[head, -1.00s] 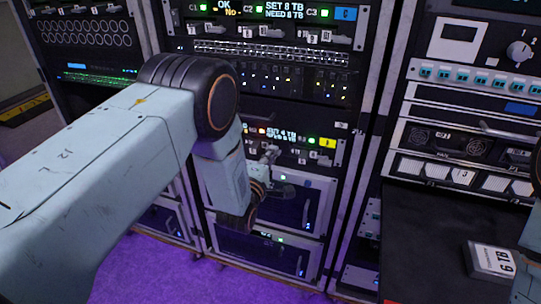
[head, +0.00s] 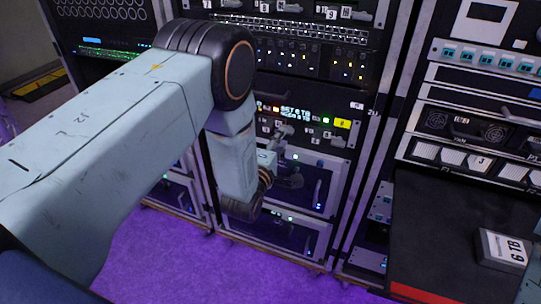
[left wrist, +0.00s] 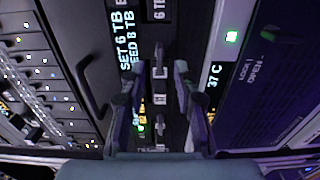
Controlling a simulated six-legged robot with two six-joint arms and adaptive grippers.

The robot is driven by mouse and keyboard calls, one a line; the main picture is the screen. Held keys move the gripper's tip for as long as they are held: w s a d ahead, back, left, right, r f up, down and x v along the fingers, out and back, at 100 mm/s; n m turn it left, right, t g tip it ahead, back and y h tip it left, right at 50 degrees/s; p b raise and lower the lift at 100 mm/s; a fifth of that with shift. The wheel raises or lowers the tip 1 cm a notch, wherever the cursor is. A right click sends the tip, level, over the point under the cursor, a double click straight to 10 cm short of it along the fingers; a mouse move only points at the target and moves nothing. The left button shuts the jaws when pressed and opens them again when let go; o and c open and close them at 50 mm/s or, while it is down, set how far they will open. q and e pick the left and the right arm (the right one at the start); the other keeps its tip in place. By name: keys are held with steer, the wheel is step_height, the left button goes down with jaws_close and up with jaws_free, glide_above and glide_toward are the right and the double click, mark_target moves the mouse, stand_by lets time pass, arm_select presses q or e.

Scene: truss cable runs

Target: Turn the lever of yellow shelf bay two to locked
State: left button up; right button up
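The yellow shelf, marked by a yellow tag (head: 342,123), is in the middle rack in the head view. Its display (left wrist: 127,45) reads SET 6 TB, NEED 8 TB in the left wrist view. My left gripper (head: 286,131) is at the front of this shelf. In the left wrist view my left gripper (left wrist: 161,68) is open, with its fingers on either side of the lever row and a gap between them. My right gripper is not in view.
Below the shelf are dark panels (head: 318,185) with handles. A dark worktop (head: 440,240) at the right bears a 6 TB module (head: 503,250). The purple floor (head: 165,260) is clear.

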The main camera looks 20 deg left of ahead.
arm_select(q)
steer(key=s, duration=0.8)
steer(key=shift+s+a, duration=0.15)
steer(key=shift+s, duration=0.25)
